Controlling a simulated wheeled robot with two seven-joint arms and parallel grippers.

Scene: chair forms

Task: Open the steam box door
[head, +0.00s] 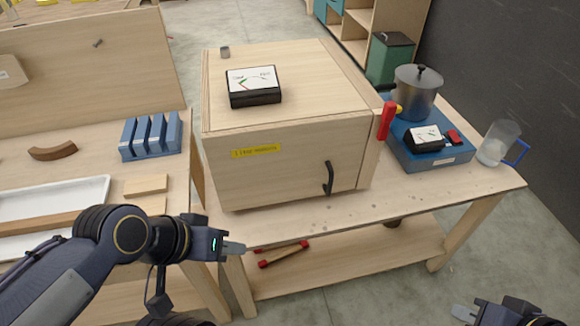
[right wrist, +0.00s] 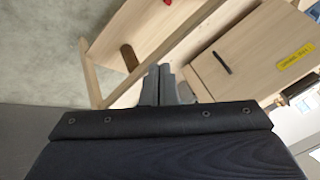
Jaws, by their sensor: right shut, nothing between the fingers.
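The steam box (head: 290,95) is a pale wooden box on the workbench. Its front door (head: 270,180) looks closed and carries a yellow label and a dark vertical handle (head: 328,178) near its right edge. A red lever (head: 387,120) stands upright at the box's right side. The handle also shows in the right wrist view (right wrist: 222,63). My left gripper (head: 234,248) is in front of and below the door's lower left corner, apart from it; its finger gap cannot be made out. My right gripper (head: 464,314) is at the bottom right, far from the door; its fingers (right wrist: 166,84) are together and empty.
A black gauge (head: 254,87) sits on the box top. A pot (head: 416,92) on a blue burner (head: 428,150) and a clear jug (head: 498,143) stand to its right. A blue slotted block (head: 150,137) and white tray (head: 50,197) lie on the left bench. Bench space before the door is clear.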

